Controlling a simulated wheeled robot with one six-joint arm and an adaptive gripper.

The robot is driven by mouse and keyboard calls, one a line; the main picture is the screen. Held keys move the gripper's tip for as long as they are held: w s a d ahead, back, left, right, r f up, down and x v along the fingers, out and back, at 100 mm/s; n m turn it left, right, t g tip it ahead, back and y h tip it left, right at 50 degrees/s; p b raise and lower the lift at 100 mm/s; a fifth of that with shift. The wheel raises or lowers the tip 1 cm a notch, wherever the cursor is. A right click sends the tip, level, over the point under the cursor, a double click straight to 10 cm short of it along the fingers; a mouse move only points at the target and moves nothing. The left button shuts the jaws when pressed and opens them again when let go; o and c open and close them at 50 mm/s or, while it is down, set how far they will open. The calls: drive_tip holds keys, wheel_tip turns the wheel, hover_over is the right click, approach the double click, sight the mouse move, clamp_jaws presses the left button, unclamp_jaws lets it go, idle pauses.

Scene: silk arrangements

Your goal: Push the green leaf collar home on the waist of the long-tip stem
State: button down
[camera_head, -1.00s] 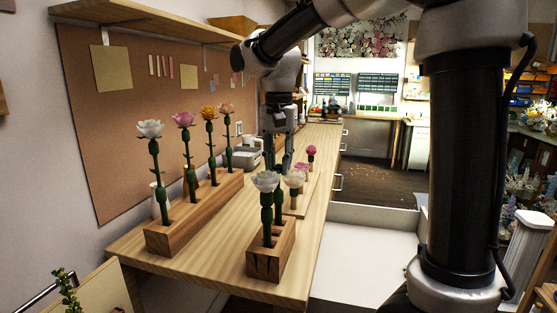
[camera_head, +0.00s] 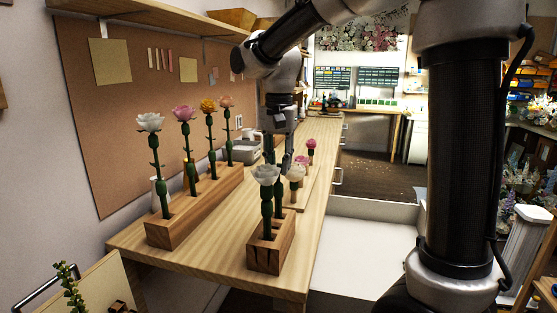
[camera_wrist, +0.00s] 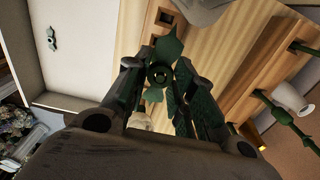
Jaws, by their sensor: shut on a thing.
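My gripper (camera_wrist: 160,92) points down and is shut on the green leaf collar (camera_wrist: 165,47), whose pointed leaves stick out between the fingers in the wrist view. The collar's round middle shows a dark centre; I cannot tell whether a stem runs through it. In the head view my gripper (camera_head: 283,150) is over the back part of the small wooden block (camera_head: 264,256). A bare green stem (camera_head: 279,205) stands upright there, just behind a white rose (camera_head: 265,175) in the same block. The stem's tip and waist are hidden or too small to tell.
A long wooden block (camera_head: 205,205) with several finished flowers stands at the left. Pale and pink blooms (camera_head: 296,172) stand close behind the gripper. The bench front left is clear.

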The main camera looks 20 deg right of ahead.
drive_tip(key=shift+f, duration=1.4)
idle(0.5)
drive_tip(key=c, duration=1.1)
unclamp_jaws()
drive_tip(key=shift+r, duration=0.1)
